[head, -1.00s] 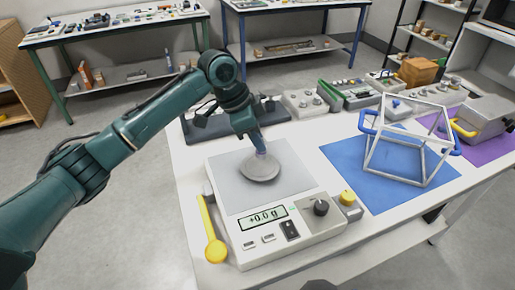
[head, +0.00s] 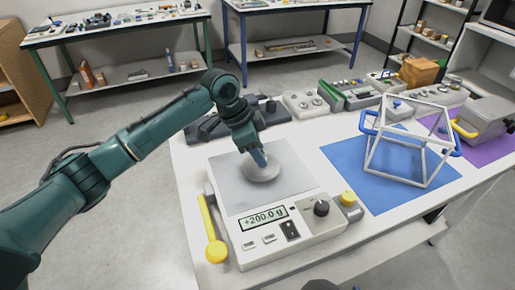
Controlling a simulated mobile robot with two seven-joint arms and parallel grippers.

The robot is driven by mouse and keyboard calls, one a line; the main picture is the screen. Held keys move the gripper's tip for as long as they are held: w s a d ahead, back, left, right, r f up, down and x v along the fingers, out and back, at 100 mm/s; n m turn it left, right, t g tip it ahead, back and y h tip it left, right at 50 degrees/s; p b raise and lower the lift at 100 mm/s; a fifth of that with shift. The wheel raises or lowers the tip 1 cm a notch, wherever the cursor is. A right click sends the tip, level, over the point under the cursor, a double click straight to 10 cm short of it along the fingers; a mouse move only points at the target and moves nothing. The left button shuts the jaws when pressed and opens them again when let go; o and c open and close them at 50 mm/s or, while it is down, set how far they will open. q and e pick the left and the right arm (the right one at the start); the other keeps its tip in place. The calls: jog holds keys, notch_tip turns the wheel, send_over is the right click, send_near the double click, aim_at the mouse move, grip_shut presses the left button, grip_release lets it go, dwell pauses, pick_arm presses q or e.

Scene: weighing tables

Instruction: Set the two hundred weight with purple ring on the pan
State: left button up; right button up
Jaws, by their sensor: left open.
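The scale (head: 288,247) stands on the white table, and its display (head: 263,218) reads +200.0 g. My right gripper is not in view.
A white open frame with blue handles (head: 410,145) stands on a blue mat (head: 352,160). Weights and devices line the table's back.

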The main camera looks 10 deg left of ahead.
pick_arm(q)
jog(key=v, duration=1.2)
